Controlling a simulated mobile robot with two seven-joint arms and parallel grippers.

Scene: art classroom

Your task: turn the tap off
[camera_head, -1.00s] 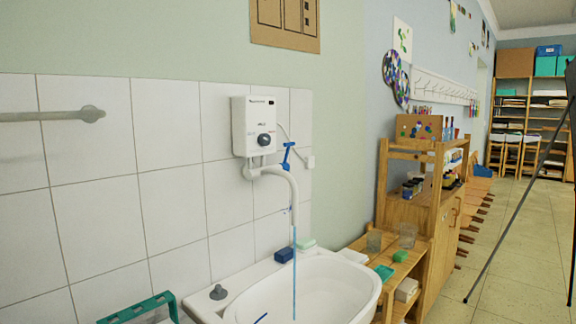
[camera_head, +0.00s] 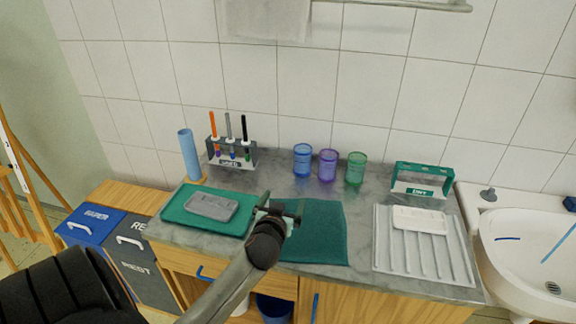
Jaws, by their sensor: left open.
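The tap and its heater are out of view now. The white sink basin (camera_head: 520,228) shows at the right edge, with a dark drain in its bottom. A thin blue water stream (camera_head: 558,243) slants down into it from the right edge. My left gripper (camera_head: 281,208) is open and appears empty. It shows over the worktop, between the green tray (camera_head: 180,218) and the dark green mat (camera_head: 322,240), well left of the basin. I cannot tell its height above the worktop. My right gripper is not in view.
On the grey worktop (camera_head: 290,185) stand a pen rack (camera_head: 232,157), blue (camera_head: 302,161), purple (camera_head: 327,166) and green (camera_head: 355,169) cups, a green-framed holder (camera_head: 421,180) and a ribbed drainer (camera_head: 453,266). Blue (camera_head: 92,228) and grey (camera_head: 140,258) bins stand at left.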

